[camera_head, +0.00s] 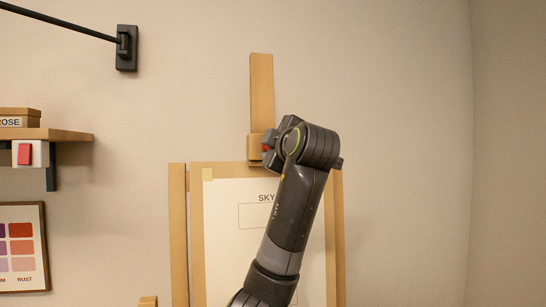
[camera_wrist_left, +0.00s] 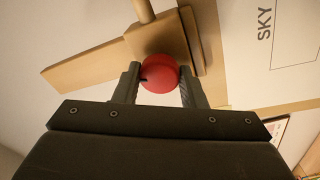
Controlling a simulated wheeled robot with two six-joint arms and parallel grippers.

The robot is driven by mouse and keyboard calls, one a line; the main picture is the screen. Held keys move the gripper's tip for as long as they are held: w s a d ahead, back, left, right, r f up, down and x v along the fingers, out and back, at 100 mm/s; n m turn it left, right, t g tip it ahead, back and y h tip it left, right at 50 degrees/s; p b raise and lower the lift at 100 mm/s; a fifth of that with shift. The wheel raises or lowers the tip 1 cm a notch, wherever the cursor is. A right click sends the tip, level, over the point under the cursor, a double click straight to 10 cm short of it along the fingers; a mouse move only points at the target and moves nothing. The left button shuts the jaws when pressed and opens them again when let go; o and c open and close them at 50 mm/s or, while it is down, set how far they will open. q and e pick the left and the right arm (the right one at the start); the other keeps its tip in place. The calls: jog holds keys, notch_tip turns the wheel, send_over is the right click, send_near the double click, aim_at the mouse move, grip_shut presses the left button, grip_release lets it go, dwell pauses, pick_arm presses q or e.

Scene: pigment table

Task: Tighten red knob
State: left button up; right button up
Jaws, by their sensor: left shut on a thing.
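The red knob (camera_wrist_left: 160,74) sits on the wooden clamp block of the easel (camera_head: 261,85). In the left wrist view it lies between the two dark fingers of my left gripper (camera_wrist_left: 160,90), one on each side, and the gripper is shut on it. In the head view, my left gripper (camera_head: 268,148) is at the clamp on the easel's upright mast. Only a small red patch of the knob (camera_head: 265,148) shows there; my arm hides much of the clamp. My right gripper is in neither view.
A sheet marked SKY (camera_head: 226,230) stands on the easel below the clamp, partly behind my arm. At left are a wooden shelf (camera_head: 70,134), a red rocker on a white plate (camera_head: 24,154) and a colour chart (camera_head: 43,240). The wall right of the easel is clear.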

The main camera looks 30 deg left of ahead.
pick_arm(q)
jog(key=shift+n+g+b, duration=0.4)
jog(key=shift+n+b, duration=0.15)
jog(key=shift+n, duration=0.55)
jog(key=o, duration=1)
jog(key=shift+d, duration=0.1)
jog(key=b+v, duration=0.6)
jog(key=v, duration=1.1)
jog(key=shift+s+d+f, duration=0.1)
jog(key=shift+f, duration=0.1)
